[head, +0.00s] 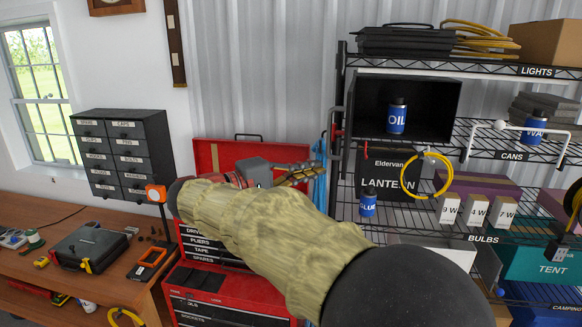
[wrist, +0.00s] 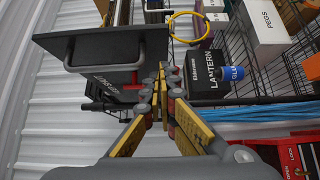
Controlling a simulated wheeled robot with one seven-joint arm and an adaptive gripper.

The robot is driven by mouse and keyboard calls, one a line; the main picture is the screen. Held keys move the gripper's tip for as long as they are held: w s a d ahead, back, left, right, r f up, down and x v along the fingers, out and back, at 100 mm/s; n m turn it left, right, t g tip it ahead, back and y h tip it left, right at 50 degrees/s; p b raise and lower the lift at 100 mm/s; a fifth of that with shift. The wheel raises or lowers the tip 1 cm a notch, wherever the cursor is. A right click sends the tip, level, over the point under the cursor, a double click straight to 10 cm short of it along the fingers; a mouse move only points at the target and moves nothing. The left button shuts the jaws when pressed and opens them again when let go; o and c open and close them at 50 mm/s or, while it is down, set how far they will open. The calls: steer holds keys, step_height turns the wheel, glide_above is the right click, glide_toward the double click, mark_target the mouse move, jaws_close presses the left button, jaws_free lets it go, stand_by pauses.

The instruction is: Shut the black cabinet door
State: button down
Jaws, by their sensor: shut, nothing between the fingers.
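The black cabinet (head: 440,112) stands on the upper shelf of the wire rack in the head view, its front open. An oil bottle (head: 397,116) stands inside. Its door is swung out to the left and seen nearly edge-on (head: 349,125). In the wrist view the door is a dark panel (wrist: 85,45) with a grey bar handle. My gripper (head: 318,168) is shut and empty, below and left of the cabinet in the head view. In the wrist view its fingertips (wrist: 160,72) are just right of the door's handle; I cannot tell whether they touch.
Below the cabinet are a lantern box (head: 390,172), a blue glue bottle (head: 368,205) and a yellow cable coil (head: 430,174). A red tool chest (head: 225,305) stands below my arm. Blue cords (wrist: 250,113) hang by the rack. A workbench (head: 100,290) is at the left.

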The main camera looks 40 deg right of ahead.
steer(key=shift+s+d, duration=0.85)
steer(key=shift+s, duration=0.25)
steer(key=shift+s, duration=0.1)
